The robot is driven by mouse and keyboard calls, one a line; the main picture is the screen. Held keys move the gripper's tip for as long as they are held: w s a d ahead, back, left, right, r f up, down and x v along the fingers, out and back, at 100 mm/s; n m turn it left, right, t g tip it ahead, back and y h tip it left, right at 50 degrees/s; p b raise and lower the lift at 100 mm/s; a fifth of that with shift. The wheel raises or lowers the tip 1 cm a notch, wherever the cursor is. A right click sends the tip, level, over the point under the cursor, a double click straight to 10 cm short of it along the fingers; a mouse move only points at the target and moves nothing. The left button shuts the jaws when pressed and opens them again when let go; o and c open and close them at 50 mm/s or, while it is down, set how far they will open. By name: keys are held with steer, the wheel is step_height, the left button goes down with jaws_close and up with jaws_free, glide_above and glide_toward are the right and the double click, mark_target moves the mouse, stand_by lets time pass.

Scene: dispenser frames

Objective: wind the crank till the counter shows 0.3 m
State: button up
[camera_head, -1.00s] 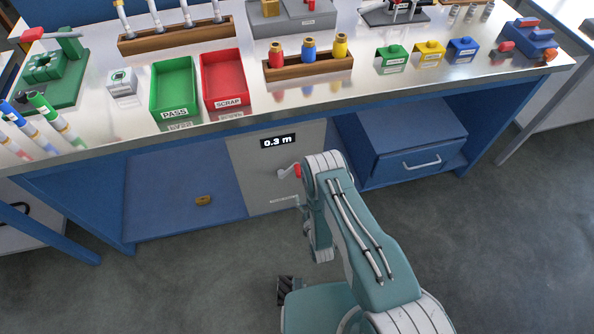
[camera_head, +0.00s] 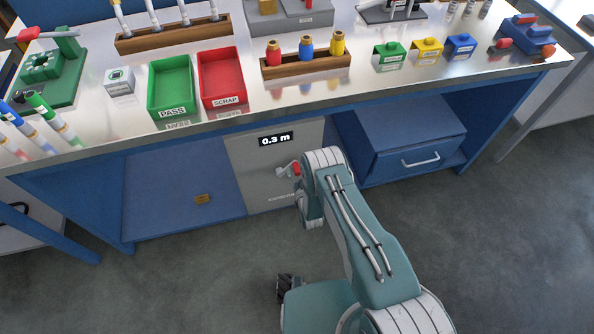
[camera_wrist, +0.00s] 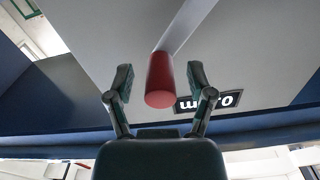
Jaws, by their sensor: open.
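The crank's red handle (camera_head: 297,169) sits on the front of the grey dispenser panel (camera_head: 255,185) below the bench top, partly behind my arm. The counter (camera_head: 276,139) above it reads 0.3 m. In the wrist view the red knob (camera_wrist: 160,82) stands between the two fingers of my gripper (camera_wrist: 160,80), with a clear gap on each side, so the gripper is open around it. The counter (camera_wrist: 207,101) also shows there, upside down. My gripper is hidden behind my arm in the head view.
A blue drawer unit (camera_head: 408,140) stands right of the panel under the bench. A small brass-coloured thing (camera_head: 203,198) lies on the lower shelf at left. The bench top (camera_head: 300,100) overhangs above, with green and red trays (camera_head: 221,80) on it. Floor in front is open.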

jaws_close()
steer(key=shift+d, duration=0.1)
steer(key=shift+w+d+f+m, duration=0.1)
steer(key=shift+d+f+m, duration=0.25)
steer(key=shift+f+m, duration=0.45)
steer(key=shift+w+d+f+m, duration=0.15)
steer(key=shift+d+f+m, duration=0.2)
steer(key=shift+m, duration=0.85)
steer(key=shift+w+d+f+m, duration=0.1)
steer(key=shift+d+f+m, duration=0.2)
steer(key=shift+f+m, duration=0.5)
steer(key=shift+r, duration=0.2)
jaws_free()
